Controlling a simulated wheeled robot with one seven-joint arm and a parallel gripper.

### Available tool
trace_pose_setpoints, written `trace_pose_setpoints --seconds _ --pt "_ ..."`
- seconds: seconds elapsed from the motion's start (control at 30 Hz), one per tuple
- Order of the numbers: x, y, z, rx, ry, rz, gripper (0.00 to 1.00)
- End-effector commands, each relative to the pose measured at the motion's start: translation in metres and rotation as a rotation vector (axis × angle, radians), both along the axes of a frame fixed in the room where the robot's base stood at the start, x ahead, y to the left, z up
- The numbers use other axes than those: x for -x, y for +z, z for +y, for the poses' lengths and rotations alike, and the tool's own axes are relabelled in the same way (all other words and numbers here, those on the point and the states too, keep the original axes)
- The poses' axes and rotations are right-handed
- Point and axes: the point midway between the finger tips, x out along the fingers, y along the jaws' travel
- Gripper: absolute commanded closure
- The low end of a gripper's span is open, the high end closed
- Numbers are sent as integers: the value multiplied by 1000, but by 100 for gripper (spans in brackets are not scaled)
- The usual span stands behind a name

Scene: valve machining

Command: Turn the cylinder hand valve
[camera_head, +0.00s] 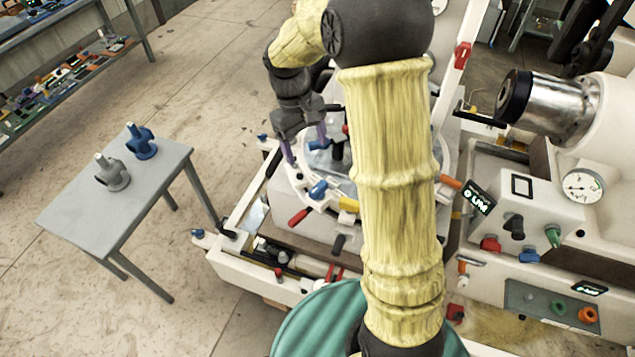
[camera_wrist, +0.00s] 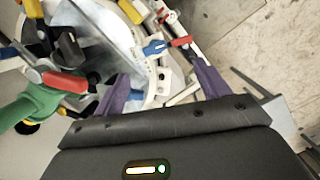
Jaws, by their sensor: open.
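My gripper (camera_head: 305,146) hangs over the left rim of a round pale fixture (camera_head: 297,176) on the machine, its two purple fingers apart and nothing held between them. In the wrist view, my gripper (camera_wrist: 162,88) spans part of the white rim. A small blue handle (camera_wrist: 154,47) sits on the rim beyond the fingertips, apart from them. A black knob (camera_wrist: 68,48) stands inside the fixture. A blue handle (camera_head: 318,188) and a red handle (camera_head: 298,217) show on its near side. I cannot tell which part is the cylinder hand valve.
A grey table (camera_head: 75,215) at left carries a blue valve (camera_head: 141,141) and a grey valve (camera_head: 113,173). A red-orange handle (camera_wrist: 65,82) and a green part (camera_wrist: 38,104) stand left of the fingers. A metal spindle (camera_head: 550,103) and control panel are at right. Floor lies clear between table and machine.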

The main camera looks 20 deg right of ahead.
Motion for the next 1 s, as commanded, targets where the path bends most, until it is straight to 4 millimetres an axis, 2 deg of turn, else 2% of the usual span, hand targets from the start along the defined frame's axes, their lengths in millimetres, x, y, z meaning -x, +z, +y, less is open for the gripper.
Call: trace_pose_setpoints --seconds 0.03,0.1,0.2,0.33,0.77,1.0 --pt "-14 -1 3 9 30 34 25" --pt "-28 -1 5 25 65 83 25" --pt "-44 0 7 42 104 143 25" --pt "-55 1 8 54 131 189 25" --pt "-56 0 8 58 136 201 25" --pt "-48 -19 2 57 136 203 25"
